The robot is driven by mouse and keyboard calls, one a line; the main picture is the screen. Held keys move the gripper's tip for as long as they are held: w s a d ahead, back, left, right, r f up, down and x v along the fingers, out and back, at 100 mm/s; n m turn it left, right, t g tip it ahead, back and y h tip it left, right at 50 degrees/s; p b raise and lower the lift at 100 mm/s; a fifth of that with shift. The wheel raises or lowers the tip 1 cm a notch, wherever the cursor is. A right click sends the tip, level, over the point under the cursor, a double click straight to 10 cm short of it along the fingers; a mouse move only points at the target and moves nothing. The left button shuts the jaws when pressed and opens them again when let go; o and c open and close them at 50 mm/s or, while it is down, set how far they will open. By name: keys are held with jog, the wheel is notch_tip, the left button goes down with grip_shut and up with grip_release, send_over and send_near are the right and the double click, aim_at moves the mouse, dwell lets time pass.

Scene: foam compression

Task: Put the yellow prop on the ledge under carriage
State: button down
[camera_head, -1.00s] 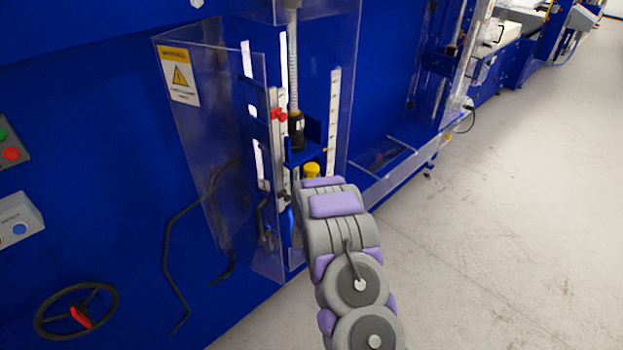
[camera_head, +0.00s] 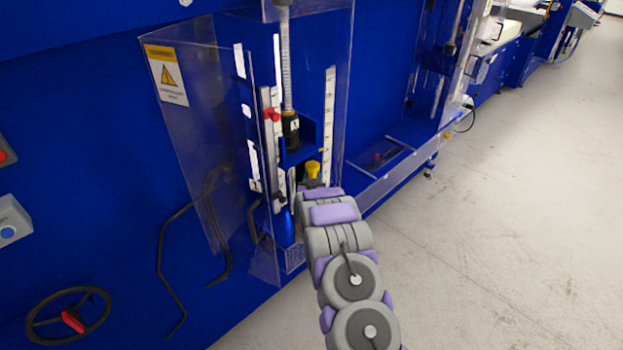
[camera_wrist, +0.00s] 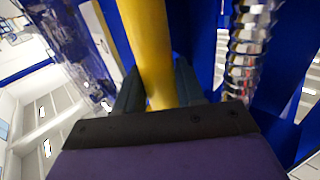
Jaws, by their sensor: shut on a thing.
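The yellow prop (camera_wrist: 148,45) stands between the two dark fingers of my gripper (camera_wrist: 158,88) in the wrist view, and the fingers are shut on it. In the head view only the top of the prop (camera_head: 313,169) shows above my gripper (camera_head: 315,184); my arm hides the rest. The carriage (camera_head: 298,152) is a blue block with a black cylinder (camera_head: 291,130) on it, just left of and above the prop. The ledge cannot be made out clearly.
Clear guard panels (camera_head: 190,130) stand open around the machine bay. White scales (camera_head: 329,125) flank the carriage. A ribbed column (camera_wrist: 248,45) is close on the right in the wrist view. A handwheel (camera_head: 68,318) is at lower left. Floor at right is clear.

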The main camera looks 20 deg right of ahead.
jog(key=shift+d+r, duration=0.1)
jog(key=shift+r, duration=0.2)
jog(key=shift+a+f, duration=0.45)
jog(key=shift+f, duration=0.15)
jog(key=shift+d, duration=0.15)
jog(key=c, duration=1)
grip_release()
jog(key=shift+d, duration=0.15)
jog(key=shift+o, duration=0.2)
jog(key=shift+f, duration=0.1)
